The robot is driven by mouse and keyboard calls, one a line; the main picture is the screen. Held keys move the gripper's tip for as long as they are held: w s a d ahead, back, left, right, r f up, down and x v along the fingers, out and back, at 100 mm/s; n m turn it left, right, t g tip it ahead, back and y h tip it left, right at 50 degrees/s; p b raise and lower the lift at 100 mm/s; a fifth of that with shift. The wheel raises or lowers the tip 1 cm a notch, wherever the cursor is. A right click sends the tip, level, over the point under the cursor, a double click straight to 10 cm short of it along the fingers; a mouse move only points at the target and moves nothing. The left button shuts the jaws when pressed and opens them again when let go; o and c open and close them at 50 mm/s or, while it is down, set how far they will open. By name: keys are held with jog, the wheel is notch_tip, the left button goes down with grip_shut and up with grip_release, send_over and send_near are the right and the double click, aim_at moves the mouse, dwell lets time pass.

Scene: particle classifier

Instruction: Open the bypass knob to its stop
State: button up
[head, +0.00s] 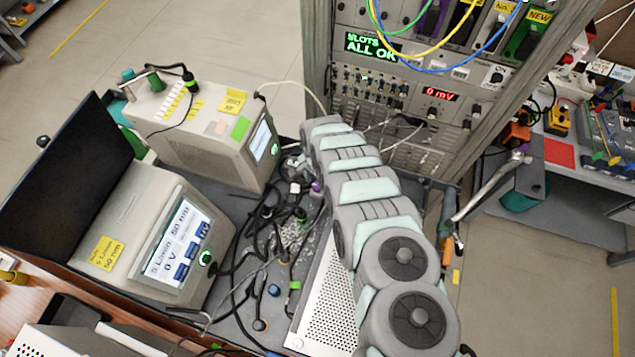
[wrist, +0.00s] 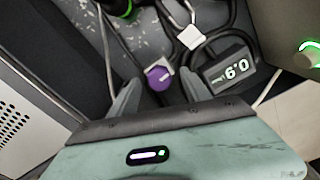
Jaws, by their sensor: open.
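A small round purple knob (wrist: 159,77), taken to be the bypass knob, shows in the wrist view with a pale bar across its top. My gripper (wrist: 160,83) is open, with one grey finger on each side of the knob in the picture. I cannot tell whether either finger touches it, or how far above it they are. In the head view a small purple spot (head: 317,187) shows beside my arm, probably the same knob. My fingers are hidden there behind the arm.
A small black box with lit digits (wrist: 232,68) sits just right of the knob, with dark cables and a white connector (wrist: 191,37) close by. A perforated metal casing (wrist: 25,120) lies left. In the head view, two beige instruments (head: 215,130) stand left and a rack (head: 420,90) behind.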

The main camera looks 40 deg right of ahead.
jog(key=shift+f, duration=0.15)
jog(key=shift+c, duration=0.4)
grip_shut()
